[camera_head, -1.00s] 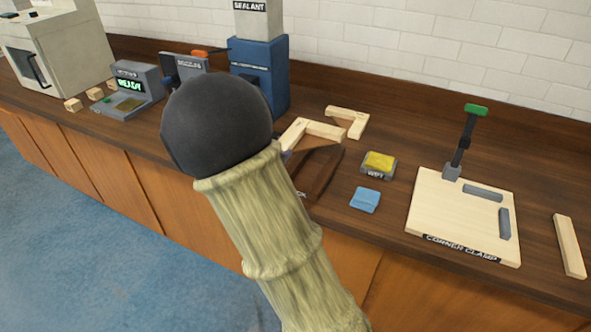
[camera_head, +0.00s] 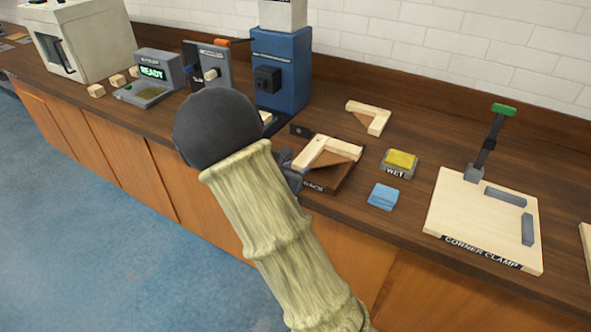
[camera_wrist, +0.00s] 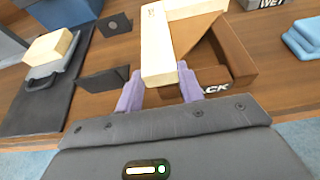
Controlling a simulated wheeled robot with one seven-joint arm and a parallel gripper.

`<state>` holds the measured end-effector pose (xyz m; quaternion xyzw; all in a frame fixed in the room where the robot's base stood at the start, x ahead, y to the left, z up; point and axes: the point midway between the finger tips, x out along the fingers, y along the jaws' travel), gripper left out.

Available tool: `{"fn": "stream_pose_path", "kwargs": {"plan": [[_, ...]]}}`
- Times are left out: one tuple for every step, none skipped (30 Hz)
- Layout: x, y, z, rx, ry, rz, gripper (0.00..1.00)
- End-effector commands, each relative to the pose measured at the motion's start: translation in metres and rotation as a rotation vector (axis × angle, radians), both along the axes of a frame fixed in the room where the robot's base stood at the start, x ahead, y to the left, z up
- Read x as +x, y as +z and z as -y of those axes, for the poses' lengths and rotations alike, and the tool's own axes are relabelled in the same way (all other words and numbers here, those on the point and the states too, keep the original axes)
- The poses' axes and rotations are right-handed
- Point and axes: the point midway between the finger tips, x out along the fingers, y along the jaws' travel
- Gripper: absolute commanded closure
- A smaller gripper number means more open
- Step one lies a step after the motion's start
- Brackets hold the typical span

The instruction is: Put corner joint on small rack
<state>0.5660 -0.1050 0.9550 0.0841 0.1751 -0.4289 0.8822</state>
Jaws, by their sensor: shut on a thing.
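The corner joint (camera_head: 331,146) is an L of two pale wood strips. It lies over the small rack (camera_head: 331,184), a dark brown wooden frame on the bench. In the wrist view the joint (camera_wrist: 160,50) covers the left part of the rack (camera_wrist: 238,62), whose right side and front label show. I cannot tell whether the joint touches the rack or hangs just above it. My gripper (camera_wrist: 158,88) has purple fingertips shut on the near end of the joint. In the head view my gripper (camera_head: 290,168) is partly hidden behind my arm.
A second pale L-shaped joint (camera_head: 371,117) lies behind the rack. To the right are a yellow sponge on a grey tray (camera_head: 399,162), a folded blue cloth (camera_head: 383,196) and the corner clamp board (camera_head: 455,215). A blue sealant machine (camera_head: 283,75) stands behind at the left.

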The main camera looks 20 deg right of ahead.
Motion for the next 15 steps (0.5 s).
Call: {"fn": "stream_pose_path", "kwargs": {"plan": [[0.0001, 0.0011, 0.0002, 0.000, 0.000, 0.001, 1.00], [0.0001, 0.0012, 0.0003, 0.000, 0.000, 0.001, 1.00], [0.0002, 0.0012, 0.0002, 0.000, 0.000, 0.001, 1.00], [0.0002, 0.0012, 0.0002, 0.000, 0.000, 0.001, 1.00], [0.0001, 0.0011, 0.0002, 0.000, 0.000, 0.001, 1.00], [0.0001, 0.0003, 0.0003, 0.000, 0.000, 0.001, 1.00], [0.0001, -0.0007, 0.0002, 0.000, 0.000, 0.001, 1.00], [0.0001, -0.0018, 0.0002, 0.000, 0.000, 0.001, 1.00], [-0.0001, -0.0009, 0.0000, 0.001, 0.000, 0.001, 0.55], [-0.0001, -0.0006, 0.0000, 0.001, 0.000, 0.001, 0.49], [-0.0001, -0.0006, 0.0000, 0.001, 0.000, 0.000, 0.43], [-0.0001, -0.0006, 0.0000, 0.001, 0.000, -0.001, 0.41], [-0.0001, -0.0006, 0.0000, 0.001, 0.000, 0.000, 0.41], [-0.0001, -0.0006, 0.0000, 0.000, 0.000, 0.000, 0.41], [-0.0001, -0.0006, 0.0000, 0.001, 0.000, 0.000, 0.41]]}}
